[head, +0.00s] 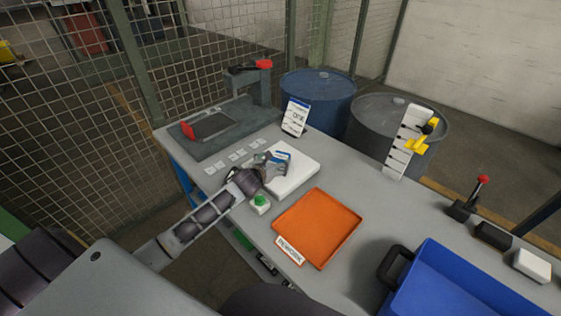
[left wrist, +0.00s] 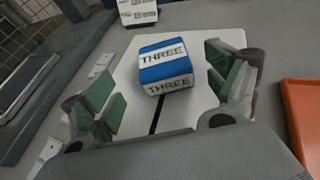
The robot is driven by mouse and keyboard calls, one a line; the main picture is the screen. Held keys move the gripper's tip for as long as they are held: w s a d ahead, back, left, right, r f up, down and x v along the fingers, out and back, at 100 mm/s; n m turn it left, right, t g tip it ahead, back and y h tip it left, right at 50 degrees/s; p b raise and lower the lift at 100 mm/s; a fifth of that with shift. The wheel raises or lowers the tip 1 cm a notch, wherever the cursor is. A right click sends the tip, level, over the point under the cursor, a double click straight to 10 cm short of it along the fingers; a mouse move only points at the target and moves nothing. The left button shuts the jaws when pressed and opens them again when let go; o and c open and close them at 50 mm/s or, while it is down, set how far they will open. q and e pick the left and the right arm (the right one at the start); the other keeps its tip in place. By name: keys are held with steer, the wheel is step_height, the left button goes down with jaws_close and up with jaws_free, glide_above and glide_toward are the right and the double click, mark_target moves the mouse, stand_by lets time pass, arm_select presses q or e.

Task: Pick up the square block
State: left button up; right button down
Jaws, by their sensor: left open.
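The square block (left wrist: 165,65) is blue and white and reads "THREE" on its top and front. It sits on a white board (left wrist: 213,44) with a dark line. In the left wrist view it lies ahead of and between the fingers of my left gripper (left wrist: 168,95), which is open and empty. In the head view the block (head: 283,156) shows just past my left gripper (head: 272,165), on the white board (head: 300,171), partly hidden by the gripper. My right gripper is not in view.
An orange tray (head: 318,228) labelled "REWORK" lies right of the board, with a blue bin (head: 450,285) beyond. A green button (head: 260,201) is near the front edge. A grey fixture (head: 213,127), small white tiles (head: 222,164) and a sign (head: 295,117) stand at the left and back.

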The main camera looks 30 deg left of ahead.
mark_target(279, 158)
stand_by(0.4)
arm_select(q)
steer(key=shift+d+x, duration=0.1)
steer(key=shift+x, duration=1.2)
steer(key=shift+d+x, duration=0.15)
steer(key=shift+x, duration=1.2)
steer(key=shift+s, duration=0.1)
steer(key=shift+c, duration=0.5)
steer(key=c, duration=1.3)
steer(key=shift+r, duration=0.15)
steer(key=shift+r, duration=4.85)
